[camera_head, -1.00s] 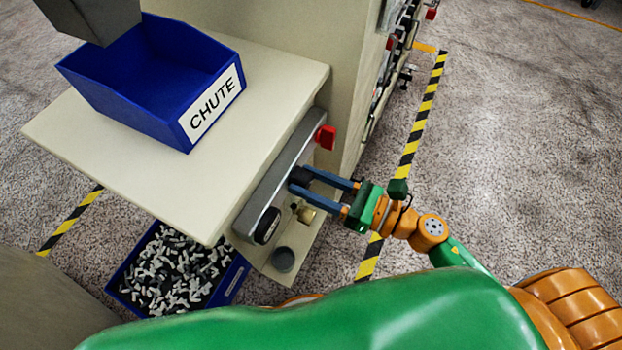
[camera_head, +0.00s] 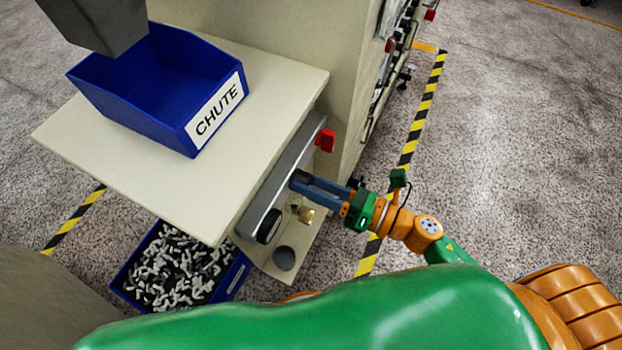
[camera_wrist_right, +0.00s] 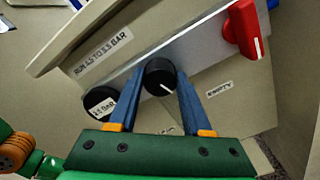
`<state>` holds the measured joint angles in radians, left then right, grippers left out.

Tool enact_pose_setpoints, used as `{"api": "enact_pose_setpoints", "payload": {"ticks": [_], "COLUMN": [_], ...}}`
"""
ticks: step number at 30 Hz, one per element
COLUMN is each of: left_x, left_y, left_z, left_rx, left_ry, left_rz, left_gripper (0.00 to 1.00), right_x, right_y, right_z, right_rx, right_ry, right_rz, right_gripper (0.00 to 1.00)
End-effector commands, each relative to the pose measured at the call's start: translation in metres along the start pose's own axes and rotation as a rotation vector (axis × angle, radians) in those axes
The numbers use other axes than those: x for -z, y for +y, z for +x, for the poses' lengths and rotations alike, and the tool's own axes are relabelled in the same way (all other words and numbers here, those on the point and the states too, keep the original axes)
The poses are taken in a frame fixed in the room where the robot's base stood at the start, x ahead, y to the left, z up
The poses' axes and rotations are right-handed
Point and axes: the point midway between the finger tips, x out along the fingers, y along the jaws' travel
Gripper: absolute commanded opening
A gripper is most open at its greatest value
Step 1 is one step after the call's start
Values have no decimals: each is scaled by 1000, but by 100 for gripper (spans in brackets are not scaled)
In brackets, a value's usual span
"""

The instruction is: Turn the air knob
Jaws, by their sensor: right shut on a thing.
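The air knob is a round black knob with a white pointer line; in the right wrist view the knob (camera_wrist_right: 158,72) sits on the grey metal panel (camera_wrist_right: 195,50). My right gripper (camera_wrist_right: 160,78) is shut on it, with one blue finger on each side. In the head view the right gripper (camera_head: 297,181) reaches the panel from the right, and the knob is mostly hidden by the fingertips. The pointer line slants toward the lower right in the wrist view. My left gripper is not in view.
A red handle (camera_head: 325,140) is beside the knob on the panel. A round black gauge (camera_head: 268,226) is on the other side. The blue CHUTE bin (camera_head: 170,95) stands on the tabletop above. A blue crate of small parts (camera_head: 232,277) is below. Floor at right is open.

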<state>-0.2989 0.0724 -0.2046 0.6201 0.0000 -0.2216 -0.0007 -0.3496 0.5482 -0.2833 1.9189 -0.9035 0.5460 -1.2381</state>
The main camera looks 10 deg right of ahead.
Motion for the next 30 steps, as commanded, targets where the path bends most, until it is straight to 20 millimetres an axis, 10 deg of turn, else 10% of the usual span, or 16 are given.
{"api": "enact_pose_setpoints", "payload": {"ticks": [26,27,30], "left_x": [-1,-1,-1], "left_y": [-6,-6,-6], "left_z": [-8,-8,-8], "left_rx": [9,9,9], "left_ry": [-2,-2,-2], "left_rz": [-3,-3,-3], "left_gripper": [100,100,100], "right_x": [1,1,1], "right_y": [0,0,0], "right_z": [0,0,0], "right_rx": [1,1,0], "right_ry": [1,1,1], "right_rz": [162,162,162], "right_gripper": [0,57,79]}}
